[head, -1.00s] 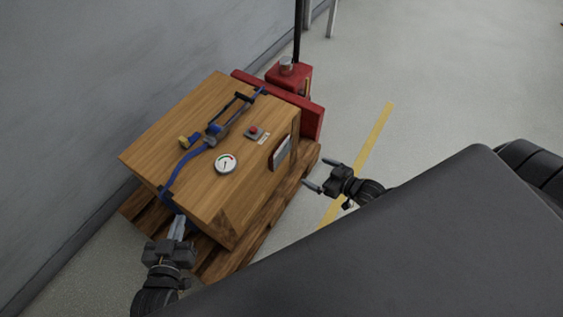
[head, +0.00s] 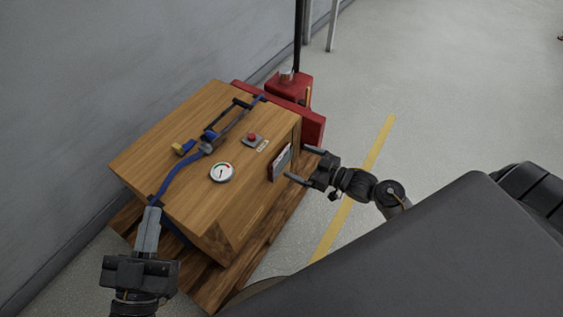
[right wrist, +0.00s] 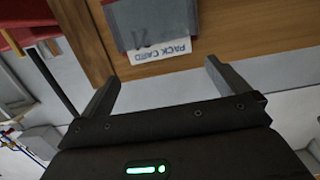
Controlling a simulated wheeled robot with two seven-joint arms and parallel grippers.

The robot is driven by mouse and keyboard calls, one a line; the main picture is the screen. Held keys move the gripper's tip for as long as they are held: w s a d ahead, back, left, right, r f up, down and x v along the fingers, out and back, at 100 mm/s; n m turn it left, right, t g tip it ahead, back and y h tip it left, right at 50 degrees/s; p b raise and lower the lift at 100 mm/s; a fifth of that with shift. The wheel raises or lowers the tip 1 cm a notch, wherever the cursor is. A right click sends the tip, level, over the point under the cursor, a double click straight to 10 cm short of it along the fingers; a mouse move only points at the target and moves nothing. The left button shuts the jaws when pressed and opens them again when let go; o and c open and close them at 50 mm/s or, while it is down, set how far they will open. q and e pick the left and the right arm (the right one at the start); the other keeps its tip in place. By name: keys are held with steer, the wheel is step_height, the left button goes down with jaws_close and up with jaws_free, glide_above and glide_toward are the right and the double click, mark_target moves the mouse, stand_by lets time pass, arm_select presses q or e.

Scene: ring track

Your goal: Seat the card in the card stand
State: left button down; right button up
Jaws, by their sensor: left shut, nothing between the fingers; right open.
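In the right wrist view the grey stand (right wrist: 158,20) covers part of a white card (right wrist: 160,49) marked "PACK CARD"; one edge of the card sticks out. My right gripper (head: 296,162) is open beside the stand. In the right wrist view its fingers (right wrist: 161,72) point toward the card, with nothing between them. I cannot tell exactly how far away the card is. My left gripper (head: 152,211) is shut and empty by the crate's near left corner, close to the blue strap.
A blue strap (head: 178,172) with a ratchet crosses the crate top, near a gauge (head: 222,172) and a red button (head: 252,138). The crate rests on a wooden pallet (head: 190,285) before a red pallet truck (head: 288,95). A grey wall is left; open floor is right.

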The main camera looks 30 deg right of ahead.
mark_target(282, 154)
steer(key=b+x, duration=0.1)
steer(key=x, duration=0.4)
steer(key=shift+r+b, duration=0.1)
steer(key=shift+b, duration=0.2)
steer(key=shift+w+a, duration=0.15)
steer(key=shift+w, duration=0.05)
arm_select(q)
steer(key=a+r+t, duration=0.1)
steer(key=r+t, duration=0.1)
steer(key=t, duration=0.1)
steer(key=shift+a+r+n+h, duration=0.3)
steer(key=shift+a+r+h, duration=0.05)
steer(key=shift+h, duration=0.05)
arm_select(e)
steer(key=c, duration=0.7)
